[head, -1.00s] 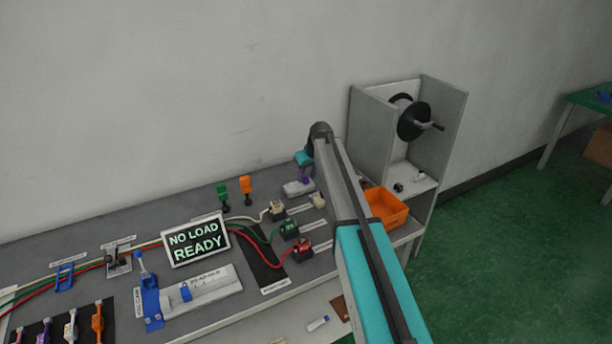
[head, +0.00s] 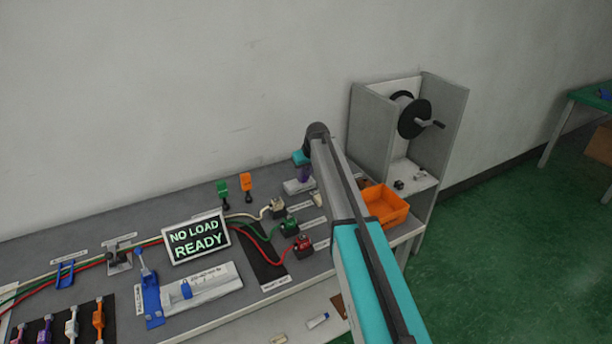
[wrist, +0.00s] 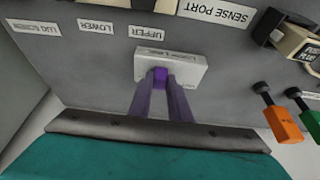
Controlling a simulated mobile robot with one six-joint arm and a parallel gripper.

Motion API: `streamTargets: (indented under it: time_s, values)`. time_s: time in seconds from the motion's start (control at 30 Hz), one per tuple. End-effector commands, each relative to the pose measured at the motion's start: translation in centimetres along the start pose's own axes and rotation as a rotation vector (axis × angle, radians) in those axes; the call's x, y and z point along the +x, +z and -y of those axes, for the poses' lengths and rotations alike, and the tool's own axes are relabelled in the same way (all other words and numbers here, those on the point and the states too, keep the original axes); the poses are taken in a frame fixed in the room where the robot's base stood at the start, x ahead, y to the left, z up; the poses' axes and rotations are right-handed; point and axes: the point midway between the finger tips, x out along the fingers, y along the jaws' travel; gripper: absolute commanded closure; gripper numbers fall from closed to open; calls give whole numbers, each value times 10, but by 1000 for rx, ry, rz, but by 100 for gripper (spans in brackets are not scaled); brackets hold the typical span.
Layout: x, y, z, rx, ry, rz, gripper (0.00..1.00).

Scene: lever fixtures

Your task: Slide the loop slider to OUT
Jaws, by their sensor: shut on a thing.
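In the wrist view the knob is a little left of the block's middle. My gripper (wrist: 160,86) has two purple fingers, shut on the knob from both sides. In the head view the white block (head: 297,187) is at the back of the bench. There my gripper (head: 304,173) is over it, mostly hidden behind my arm.
Red, green and white connectors (head: 303,246) with wires stand nearby on the bench. An orange bin (head: 384,207) is to the right, with a cable reel (head: 413,118) in a grey stand behind. A NO LOAD READY sign (head: 196,239) is at left.

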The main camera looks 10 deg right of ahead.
Motion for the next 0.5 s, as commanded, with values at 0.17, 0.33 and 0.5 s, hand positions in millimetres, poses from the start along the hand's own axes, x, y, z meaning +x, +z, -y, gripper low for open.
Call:
streamTargets:
  time_s: [0.17,0.33,0.5]
  values:
    - [2,2,32,-3,-1,-1,99]
    - [0,1,46,-1,-2,0,99]
    - [0,0,48,0,-5,1,99]
